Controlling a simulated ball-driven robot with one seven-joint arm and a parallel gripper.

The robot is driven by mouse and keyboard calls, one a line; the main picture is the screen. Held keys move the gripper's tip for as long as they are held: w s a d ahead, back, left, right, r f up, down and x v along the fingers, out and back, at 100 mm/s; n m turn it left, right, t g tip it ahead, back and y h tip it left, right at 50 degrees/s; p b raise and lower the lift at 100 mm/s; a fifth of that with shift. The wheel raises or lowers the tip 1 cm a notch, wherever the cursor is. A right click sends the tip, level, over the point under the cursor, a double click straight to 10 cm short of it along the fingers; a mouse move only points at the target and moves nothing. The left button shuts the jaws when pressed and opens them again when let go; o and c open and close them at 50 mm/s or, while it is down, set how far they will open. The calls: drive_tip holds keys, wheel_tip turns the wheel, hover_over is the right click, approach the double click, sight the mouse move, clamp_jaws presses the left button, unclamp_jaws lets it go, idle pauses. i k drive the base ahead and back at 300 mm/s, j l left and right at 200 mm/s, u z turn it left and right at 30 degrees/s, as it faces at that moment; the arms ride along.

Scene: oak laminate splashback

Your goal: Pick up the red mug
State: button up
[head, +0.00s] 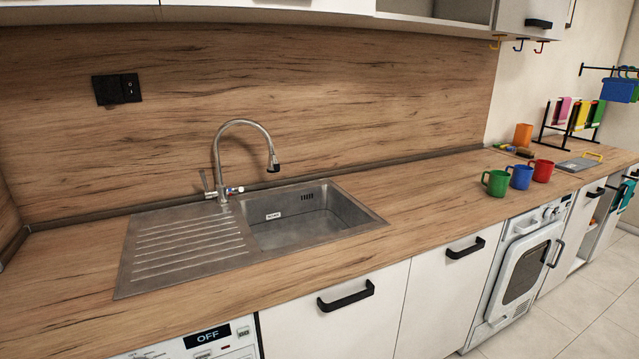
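The red mug (542,171) stands upright on the wooden countertop (420,208) at the right of the head view. It is the rightmost of three mugs in a row. A blue mug (521,177) stands just left of it, and a green mug (497,184) stands left of the blue one, with its handle to the left. My gripper and arm are not in view.
A steel sink (325,222) with a tall tap (243,150) is set into the counter left of the mugs. An orange cup (523,134) and a drying rack (568,125) with colourful items stand behind and right. Open counter lies between sink and mugs.

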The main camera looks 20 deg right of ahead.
sight(544, 169)
drive_tip(key=i+l+z, duration=0.25)
drive_tip(key=i+z, duration=0.2)
drive_tip(key=i+l+z, duration=0.15)
drive_tip(key=i+z, duration=0.75)
drive_tip(key=i+j+z, duration=0.15)
drive_tip(key=i+z, duration=0.15)
drive_tip(key=z, duration=0.15)
